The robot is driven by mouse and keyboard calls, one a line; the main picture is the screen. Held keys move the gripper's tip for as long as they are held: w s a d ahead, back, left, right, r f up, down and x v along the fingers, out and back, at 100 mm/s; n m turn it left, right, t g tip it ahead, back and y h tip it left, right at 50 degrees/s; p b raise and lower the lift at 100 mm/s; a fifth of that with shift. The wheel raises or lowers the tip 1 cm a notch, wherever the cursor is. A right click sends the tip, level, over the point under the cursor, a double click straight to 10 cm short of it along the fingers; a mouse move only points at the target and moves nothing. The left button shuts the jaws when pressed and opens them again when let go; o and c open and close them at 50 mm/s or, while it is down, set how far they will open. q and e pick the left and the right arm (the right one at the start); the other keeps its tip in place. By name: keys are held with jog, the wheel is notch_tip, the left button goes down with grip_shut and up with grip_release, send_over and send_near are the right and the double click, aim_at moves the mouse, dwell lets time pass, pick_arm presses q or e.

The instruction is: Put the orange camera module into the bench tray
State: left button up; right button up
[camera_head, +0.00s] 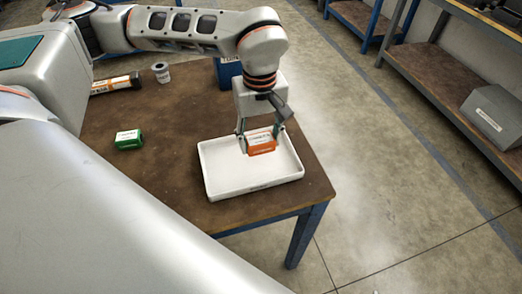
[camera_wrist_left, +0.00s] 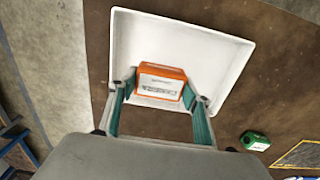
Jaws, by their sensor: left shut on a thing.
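The orange camera module (camera_head: 261,145) has a white label on its face. My left gripper (camera_head: 260,138) is shut on it, with one finger on each side, and points down over the bench tray. The bench tray (camera_head: 228,185) is white, shallow and rectangular, near the table's corner. In the left wrist view the orange camera module (camera_wrist_left: 160,84) sits between the fingertips of the left gripper (camera_wrist_left: 160,92), in front of the white tray (camera_wrist_left: 215,52). I cannot tell whether the module touches the tray floor. My right gripper is not in view.
A green module (camera_head: 129,139) lies on the brown table (camera_head: 170,160) left of the tray. A black and orange tube (camera_head: 115,84), a grey cup (camera_head: 161,72) and a blue box (camera_head: 228,72) are at the back. Shelves (camera_head: 440,75) stand at the right across bare floor.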

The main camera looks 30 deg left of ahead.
pick_arm(q)
jog(key=shift+f+b, duration=0.35)
jog(key=shift+f, duration=1.9)
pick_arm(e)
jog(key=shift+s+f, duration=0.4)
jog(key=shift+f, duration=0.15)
pick_arm(q)
jog(key=shift+f, duration=0.2)
jog(key=o, duration=1.2)
jog(key=shift+c, duration=0.2)
notch_tip(320, 180, up, 7)
jog(key=shift+f+p, duration=0.2)
jog(key=shift+p, duration=0.35)
notch_tip(320, 180, up, 5)
send_over(260, 160)
jog(key=shift+w+p, duration=0.1)
jog(key=shift+p, duration=0.2)
jog(key=shift+r, duration=0.4)
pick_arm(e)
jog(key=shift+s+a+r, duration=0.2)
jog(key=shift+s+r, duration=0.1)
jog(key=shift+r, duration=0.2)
